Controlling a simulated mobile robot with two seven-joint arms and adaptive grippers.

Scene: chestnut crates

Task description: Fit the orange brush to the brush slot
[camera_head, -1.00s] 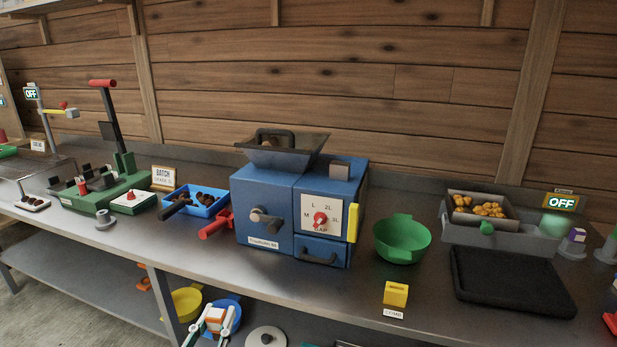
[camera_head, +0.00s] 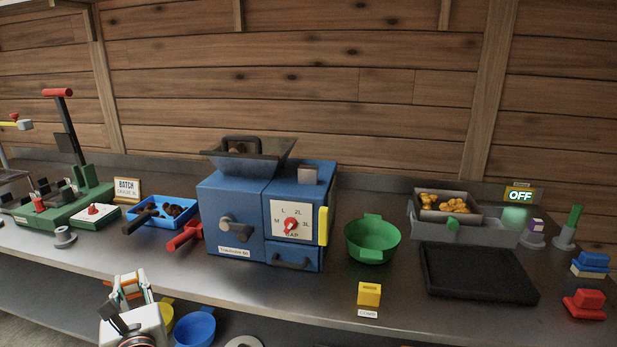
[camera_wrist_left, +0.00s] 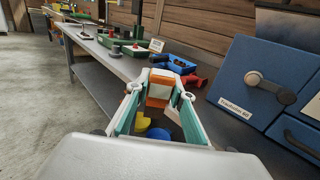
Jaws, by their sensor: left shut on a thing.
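My left gripper (camera_head: 131,284) is at the lower left of the head view, in front of the bench's front edge. It is shut on the orange brush (camera_wrist_left: 159,91), which shows in the left wrist view as an orange and white block between the fingertips. In the head view only a small orange part of it shows. A yellow block (camera_head: 369,294) with a dark opening on top stands near the bench's front edge, behind a small label. I cannot tell which opening is the brush slot. My right gripper is not in view.
The blue machine (camera_head: 231,211) stands mid-bench, with a red handle (camera_head: 184,237) beside it. A green bowl (camera_head: 372,239) and a black tray (camera_head: 478,274) are to its right. A green stand (camera_head: 66,211) is at left. The bench front before the machine is clear.

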